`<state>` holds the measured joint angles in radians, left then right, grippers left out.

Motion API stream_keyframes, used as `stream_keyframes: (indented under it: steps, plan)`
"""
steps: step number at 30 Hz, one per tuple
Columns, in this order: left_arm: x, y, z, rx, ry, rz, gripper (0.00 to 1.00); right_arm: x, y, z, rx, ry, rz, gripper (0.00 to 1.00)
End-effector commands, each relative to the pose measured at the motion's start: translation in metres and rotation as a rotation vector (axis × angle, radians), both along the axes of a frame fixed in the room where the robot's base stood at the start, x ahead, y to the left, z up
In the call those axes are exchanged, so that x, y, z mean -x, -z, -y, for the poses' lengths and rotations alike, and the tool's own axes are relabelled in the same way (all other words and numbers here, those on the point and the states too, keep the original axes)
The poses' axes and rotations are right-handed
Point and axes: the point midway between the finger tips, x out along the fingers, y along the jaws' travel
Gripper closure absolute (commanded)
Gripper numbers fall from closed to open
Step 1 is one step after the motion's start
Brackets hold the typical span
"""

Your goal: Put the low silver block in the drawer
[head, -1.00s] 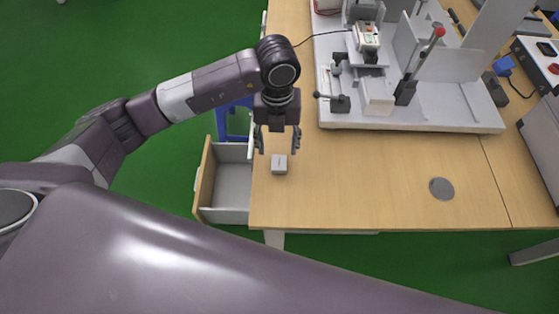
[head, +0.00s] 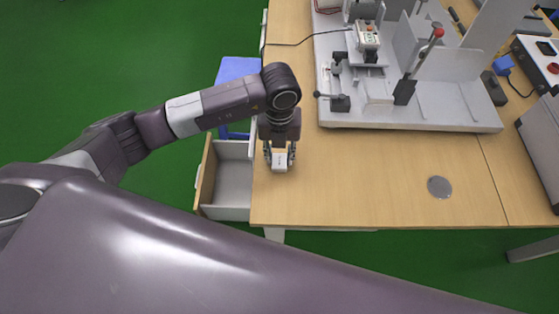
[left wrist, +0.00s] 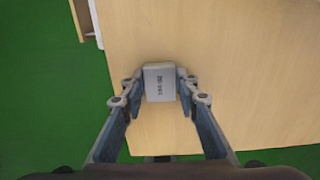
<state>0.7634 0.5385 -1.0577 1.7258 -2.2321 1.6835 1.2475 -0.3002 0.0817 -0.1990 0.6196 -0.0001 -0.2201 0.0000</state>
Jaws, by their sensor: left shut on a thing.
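The low silver block (head: 279,162) is near the left edge of the table, and its grey top shows in the left wrist view (left wrist: 160,84). My left gripper (head: 279,158) is over the block with a finger on each side of it. In the left wrist view the fingertips (left wrist: 159,86) press on the block's two sides. The drawer (head: 232,184) is pulled out at the table's left side, and its visible inside is empty. A corner of it shows at the top left of the left wrist view (left wrist: 86,20). My right gripper is not in view.
A test rig (head: 410,117) with a red-knobbed lever stands at the back of the table (head: 350,190). A grey disc (head: 440,187) lies to the right. A blue stool (head: 238,70) is behind the drawer. The table's front middle is clear.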

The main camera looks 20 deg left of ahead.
Motion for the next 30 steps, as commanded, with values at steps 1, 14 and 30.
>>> stream_keyframes:
  steps: [1,14,30]
  plan:
    - [0.000,0.000,0.000,0.000,0.000,0.000,0.95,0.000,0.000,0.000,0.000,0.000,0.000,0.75]
    - [-0.001,-0.009,0.000,0.001,0.000,0.002,1.00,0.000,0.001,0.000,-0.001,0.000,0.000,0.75]
    - [-0.002,-0.139,0.001,0.003,0.001,0.009,1.00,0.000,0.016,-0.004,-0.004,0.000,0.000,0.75]
